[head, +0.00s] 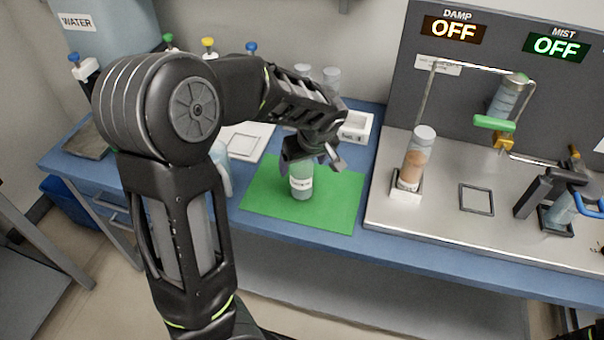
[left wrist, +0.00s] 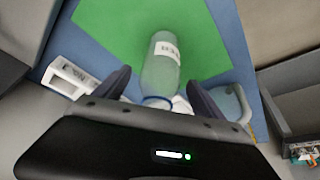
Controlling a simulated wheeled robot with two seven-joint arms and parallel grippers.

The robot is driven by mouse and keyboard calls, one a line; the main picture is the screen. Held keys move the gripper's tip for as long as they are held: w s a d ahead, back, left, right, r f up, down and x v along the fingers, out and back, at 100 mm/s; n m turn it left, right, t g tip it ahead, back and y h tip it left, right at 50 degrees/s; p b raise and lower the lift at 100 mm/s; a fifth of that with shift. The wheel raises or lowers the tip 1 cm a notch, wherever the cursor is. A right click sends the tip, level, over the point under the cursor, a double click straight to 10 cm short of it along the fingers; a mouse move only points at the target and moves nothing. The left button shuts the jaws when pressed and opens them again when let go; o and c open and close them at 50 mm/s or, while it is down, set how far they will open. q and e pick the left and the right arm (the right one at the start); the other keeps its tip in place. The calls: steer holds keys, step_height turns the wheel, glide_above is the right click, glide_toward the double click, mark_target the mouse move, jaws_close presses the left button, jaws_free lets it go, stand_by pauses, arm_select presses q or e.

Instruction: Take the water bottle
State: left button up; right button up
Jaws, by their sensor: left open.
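A clear bottle with a white label (head: 302,182) stands on the green mat (head: 262,205) on the blue bench. My left gripper (head: 312,160) is just above and around the top of this bottle, fingers apart. In the left wrist view the bottle (left wrist: 161,70) lies between the two open fingers of my left gripper (left wrist: 160,88), with the green mat (left wrist: 105,20) behind it. I cannot tell whether a finger touches it. My right gripper does not clearly show.
A metal platform (head: 425,220) on the right holds an orange-filled tube (head: 413,160) and a rig with a green-handled valve (head: 494,124). A white tray (head: 245,140) and a white holder (head: 356,126) stand behind the mat. A blue WATER container (head: 100,35) is at the back left.

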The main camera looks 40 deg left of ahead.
arm_select(q)
jaws_close()
stand_by(0.8)
